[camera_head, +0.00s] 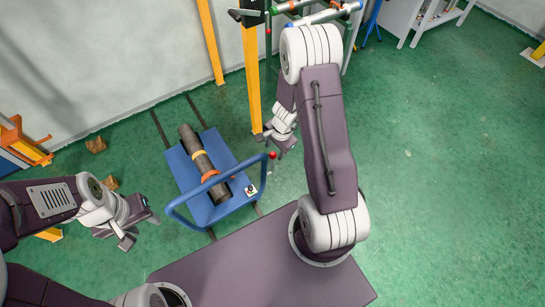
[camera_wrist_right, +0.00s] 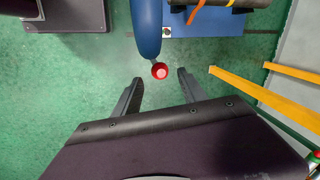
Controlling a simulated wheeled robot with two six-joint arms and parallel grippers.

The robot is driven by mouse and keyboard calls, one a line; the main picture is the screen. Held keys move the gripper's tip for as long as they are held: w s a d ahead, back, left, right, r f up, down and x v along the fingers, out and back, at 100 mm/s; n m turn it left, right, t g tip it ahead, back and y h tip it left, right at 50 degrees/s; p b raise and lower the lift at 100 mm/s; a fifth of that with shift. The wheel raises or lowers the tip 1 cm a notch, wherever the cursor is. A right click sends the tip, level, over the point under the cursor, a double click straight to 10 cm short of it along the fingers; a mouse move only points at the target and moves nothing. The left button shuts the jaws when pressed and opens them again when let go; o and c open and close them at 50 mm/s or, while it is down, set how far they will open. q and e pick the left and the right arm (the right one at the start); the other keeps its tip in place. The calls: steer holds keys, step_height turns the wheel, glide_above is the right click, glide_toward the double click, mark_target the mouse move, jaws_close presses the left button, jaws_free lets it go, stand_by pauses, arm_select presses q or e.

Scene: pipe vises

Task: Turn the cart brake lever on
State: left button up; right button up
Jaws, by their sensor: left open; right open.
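The blue cart (camera_head: 189,174) stands on the green floor and has a blue push handle (camera_head: 219,174). The brake lever (camera_head: 272,155) has a red ball knob and sits at the handle's right end. In the right wrist view, the red knob (camera_wrist_right: 159,71) is beside the rounded blue handle (camera_wrist_right: 146,28). My right gripper (camera_head: 269,146) is open and close to the knob. In its wrist view, the knob lies between and slightly beyond the open fingertips (camera_wrist_right: 157,78), with no visible contact. My left gripper (camera_head: 141,231) is open and empty, left of the cart.
A dark pipe (camera_head: 190,138) with yellow and orange bands lies on the cart. A small panel with a red button (camera_head: 251,190) is on the cart's near right corner. A yellow post (camera_head: 252,80) stands behind my right gripper. Open green floor lies to the right.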

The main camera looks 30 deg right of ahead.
mark_target(274, 153)
steer(key=f+b, duration=0.1)
steer(key=f, duration=0.2)
steer(key=w+f+b, duration=0.1)
steer(key=f, duration=0.2)
steer(key=shift+w+a+f+b, duration=0.1)
steer(key=shift+a+b, duration=0.05)
steer(key=shift+b, duration=0.25)
arm_select(q)
step_height(274, 153, down, 4)
steer(key=shift+r, duration=0.1)
arm_select(e)
jaws_close()
stand_by(0.5)
